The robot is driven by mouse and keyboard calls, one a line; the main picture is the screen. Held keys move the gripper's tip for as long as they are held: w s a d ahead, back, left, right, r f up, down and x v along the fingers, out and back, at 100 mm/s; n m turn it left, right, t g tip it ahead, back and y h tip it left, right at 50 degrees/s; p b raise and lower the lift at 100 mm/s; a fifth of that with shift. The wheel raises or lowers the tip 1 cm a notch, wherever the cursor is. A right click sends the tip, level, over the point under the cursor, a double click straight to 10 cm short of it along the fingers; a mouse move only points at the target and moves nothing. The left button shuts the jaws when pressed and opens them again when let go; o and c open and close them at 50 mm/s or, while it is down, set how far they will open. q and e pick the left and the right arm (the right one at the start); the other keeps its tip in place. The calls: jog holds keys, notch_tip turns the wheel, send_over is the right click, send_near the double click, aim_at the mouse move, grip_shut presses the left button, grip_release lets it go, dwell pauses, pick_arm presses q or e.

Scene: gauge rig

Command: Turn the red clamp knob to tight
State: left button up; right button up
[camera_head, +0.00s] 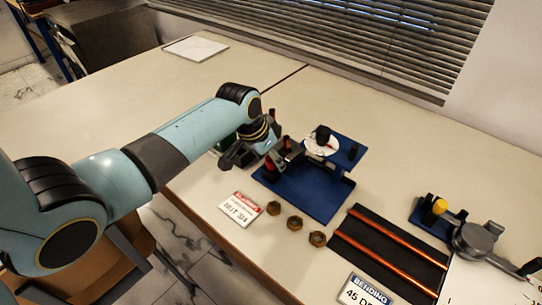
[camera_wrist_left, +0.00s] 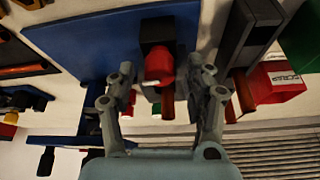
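The red clamp knob (camera_wrist_left: 159,65) sits on a black block at the edge of the blue gauge rig base (camera_wrist_left: 90,45) in the left wrist view. In the head view the blue base (camera_head: 318,202) lies on the table, and the red knob (camera_head: 287,143) shows small beside my left gripper (camera_head: 276,158). In the left wrist view my left gripper (camera_wrist_left: 163,76) has its fingers apart, one on each side of the knob, with gaps visible. Whether a finger touches it is not clear. A white dial (camera_head: 321,146) with a black knob stands on the rig. My right gripper is not in view.
Several brass nuts (camera_head: 294,223) and a red-and-white card (camera_head: 241,208) lie in front of the rig. Copper rods (camera_head: 391,238) on a black mat and a bending tool (camera_head: 474,240) are to the right. A red scrap bin (camera_wrist_left: 277,82) is near the gripper. The table's far left is mostly clear.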

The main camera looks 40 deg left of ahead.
pick_arm(q)
jog(key=shift+r, duration=0.15)
jog(key=v, duration=1.1)
jog(key=shift+s+r, duration=0.15)
jog(key=shift+r, duration=0.2)
jog(key=shift+a, duration=0.1)
